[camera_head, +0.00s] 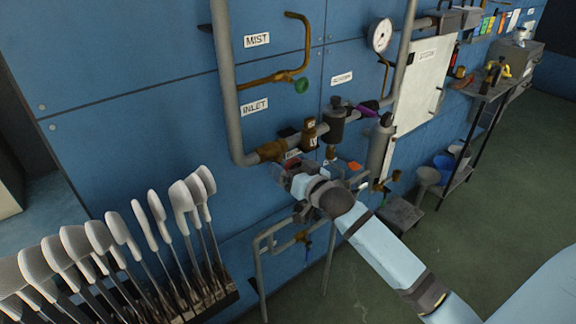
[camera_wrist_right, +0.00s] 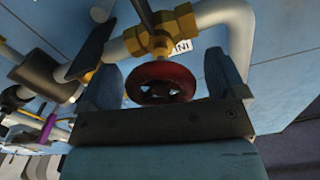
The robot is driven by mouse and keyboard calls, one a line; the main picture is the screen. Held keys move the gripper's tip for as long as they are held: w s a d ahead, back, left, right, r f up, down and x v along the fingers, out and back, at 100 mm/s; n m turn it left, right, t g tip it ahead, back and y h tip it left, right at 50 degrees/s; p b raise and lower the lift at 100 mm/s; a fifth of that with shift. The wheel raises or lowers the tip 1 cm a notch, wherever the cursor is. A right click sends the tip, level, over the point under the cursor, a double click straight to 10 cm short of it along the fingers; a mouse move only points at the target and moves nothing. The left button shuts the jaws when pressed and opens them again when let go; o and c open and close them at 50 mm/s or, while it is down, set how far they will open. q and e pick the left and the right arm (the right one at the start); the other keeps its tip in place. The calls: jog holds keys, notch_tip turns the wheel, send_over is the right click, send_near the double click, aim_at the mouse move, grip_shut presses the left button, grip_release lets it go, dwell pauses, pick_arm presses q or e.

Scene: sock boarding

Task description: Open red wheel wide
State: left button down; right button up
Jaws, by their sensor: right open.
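The red wheel (camera_wrist_right: 161,82) is a dark red handwheel with spokes on a brass valve (camera_wrist_right: 160,33) in a grey pipe. It shows in the right wrist view between the two fingers of my right gripper (camera_wrist_right: 172,84). The fingers are apart, one on each side of the wheel, and I see no clear contact. In the head view my right gripper (camera_head: 292,178) is at the wall pipes below the INLET label, and my wrist hides most of the wheel there. My left gripper is not in view.
The INLET label (camera_head: 255,106) and MIST label (camera_head: 257,40) are on the blue wall. Pipes, a gauge (camera_head: 381,35) and a grey cylinder (camera_head: 380,150) crowd the area near my right arm. A rack of white sock boards (camera_head: 110,240) stands at lower left.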

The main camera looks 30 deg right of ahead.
jog(key=shift+w, duration=0.55)
jog(key=c, duration=0.9)
